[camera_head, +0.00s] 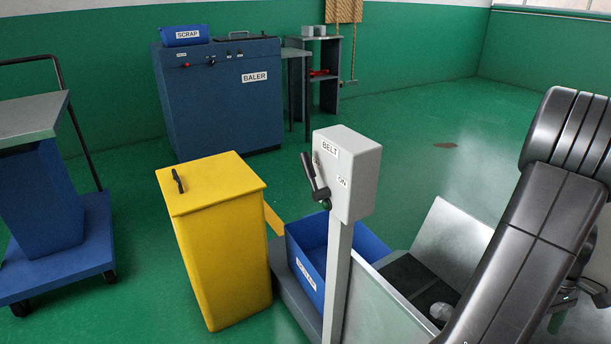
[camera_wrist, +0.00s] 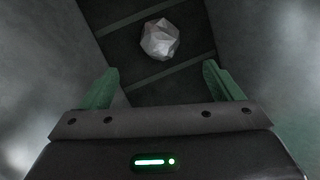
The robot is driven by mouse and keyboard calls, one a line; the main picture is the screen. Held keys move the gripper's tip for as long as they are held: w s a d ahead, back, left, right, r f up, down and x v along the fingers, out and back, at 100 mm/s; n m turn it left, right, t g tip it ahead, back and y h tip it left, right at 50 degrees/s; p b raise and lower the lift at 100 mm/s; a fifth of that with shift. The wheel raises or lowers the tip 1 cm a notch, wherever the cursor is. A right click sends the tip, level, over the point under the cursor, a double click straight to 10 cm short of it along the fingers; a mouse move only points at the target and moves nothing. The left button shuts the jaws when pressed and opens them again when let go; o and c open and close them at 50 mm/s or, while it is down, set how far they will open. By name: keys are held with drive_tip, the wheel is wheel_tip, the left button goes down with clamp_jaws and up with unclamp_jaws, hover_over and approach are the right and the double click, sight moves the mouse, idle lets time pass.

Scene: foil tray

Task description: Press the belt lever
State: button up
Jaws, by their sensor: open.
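The belt lever (camera_head: 310,176) is a black handle on the front of a grey control box (camera_head: 357,174) marked BELT and ON. The box stands on a grey post, and the handle leans up and to the left. My gripper (camera_wrist: 158,84) is open in the wrist view, its two green fingers apart with nothing between them. Beyond the fingers, a crumpled foil ball (camera_wrist: 160,40) lies on the dark belt (camera_wrist: 118,60). The ball also shows in the head view (camera_head: 440,312). My arm is at the right, well apart from the lever, and hides part of the belt trough.
A yellow bin (camera_head: 222,250) stands left of the post, and a blue crate (camera_head: 308,238) sits behind the post. A blue baler (camera_head: 222,105) with a SCRAP bin (camera_head: 186,36) stands at the back. A blue cart (camera_head: 60,250) is at the left.

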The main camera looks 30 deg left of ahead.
drive_tip(key=shift+r, duration=0.25)
drive_tip(key=c, duration=0.6)
drive_tip(key=r+p, duration=0.2)
drive_tip(key=r, duration=0.1)
drive_tip(key=w+r+m+p, duration=0.1)
drive_tip(key=r+p, duration=0.2)
drive_tip(key=w+r+m+p, duration=0.1)
drive_tip(key=r+p, duration=0.1)
drive_tip(key=shift+a+r+t+p, duration=0.3)
drive_tip(key=shift+a+r+p, duration=0.05)
drive_tip(key=shift+r, duration=0.05)
clamp_jaws()
drive_tip(key=w+a+r+m+p, duration=0.1)
drive_tip(key=w+r+m+p, duration=0.1)
drive_tip(key=r+p, duration=0.6)
drive_tip(key=w+a+r+m+t+p, duration=0.1)
drive_tip(key=r+m+p, duration=0.3)
drive_tip(key=r+p, duration=0.4)
drive_tip(key=w+a+r+m+t+p, duration=0.1)
drive_tip(key=w+r+m+p, duration=0.2)
drive_tip(key=r+p, duration=0.5)
wheel_tip(320, 180, up, 8)
drive_tip(key=shift+w+a+r+p, duration=0.1)
drive_tip(key=shift+w+a+p, duration=0.25)
drive_tip(key=shift+w, duration=0.1)
